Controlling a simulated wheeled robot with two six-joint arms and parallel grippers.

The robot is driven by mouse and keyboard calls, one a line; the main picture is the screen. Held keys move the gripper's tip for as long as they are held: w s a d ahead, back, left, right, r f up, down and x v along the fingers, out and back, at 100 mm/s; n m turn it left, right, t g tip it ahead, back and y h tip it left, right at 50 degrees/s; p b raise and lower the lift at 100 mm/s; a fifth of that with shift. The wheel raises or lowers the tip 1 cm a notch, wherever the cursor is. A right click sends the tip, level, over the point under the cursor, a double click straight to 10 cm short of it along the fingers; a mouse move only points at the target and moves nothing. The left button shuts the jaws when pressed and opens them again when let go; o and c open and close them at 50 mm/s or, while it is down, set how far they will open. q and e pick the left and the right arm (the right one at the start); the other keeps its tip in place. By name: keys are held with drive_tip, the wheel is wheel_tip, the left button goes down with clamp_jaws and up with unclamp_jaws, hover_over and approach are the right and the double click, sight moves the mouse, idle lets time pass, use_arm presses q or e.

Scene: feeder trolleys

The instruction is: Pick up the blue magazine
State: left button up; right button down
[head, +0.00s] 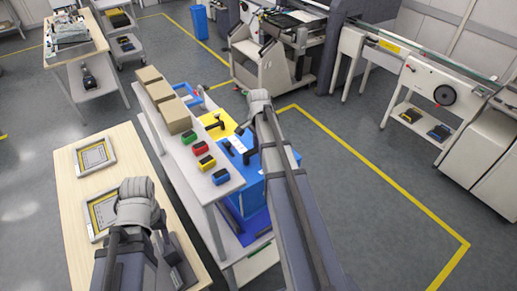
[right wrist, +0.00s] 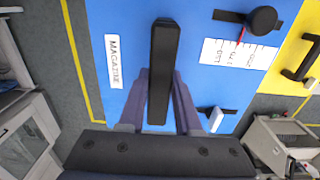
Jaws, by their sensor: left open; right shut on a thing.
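The blue magazine (head: 250,195) stands at the right side of the trolley in the head view, partly hidden behind my right arm. In the right wrist view its blue top (right wrist: 205,82) fills the middle, with a white label reading MAGAZINE (right wrist: 114,61) and a black bar handle (right wrist: 161,65). My right gripper (right wrist: 160,112) is shut on this handle, one finger on each side. Whether the magazine is lifted cannot be told. My left gripper (head: 134,190) is open and empty over the pale wooden table (head: 82,230).
A yellow unit (head: 218,124) adjoins the blue magazine. Several cardboard boxes (head: 160,92) and small coloured bins (head: 206,162) stand on the trolley shelf. Two framed sheets (head: 96,154) lie on the table. Open floor (head: 370,220) lies right, inside yellow lines.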

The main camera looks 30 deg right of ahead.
drive_tip(key=s+a, duration=0.8)
drive_tip(key=s, duration=0.4)
drive_tip(key=shift+s, duration=0.4)
idle(0.9)
drive_tip(key=shift+d, duration=0.1)
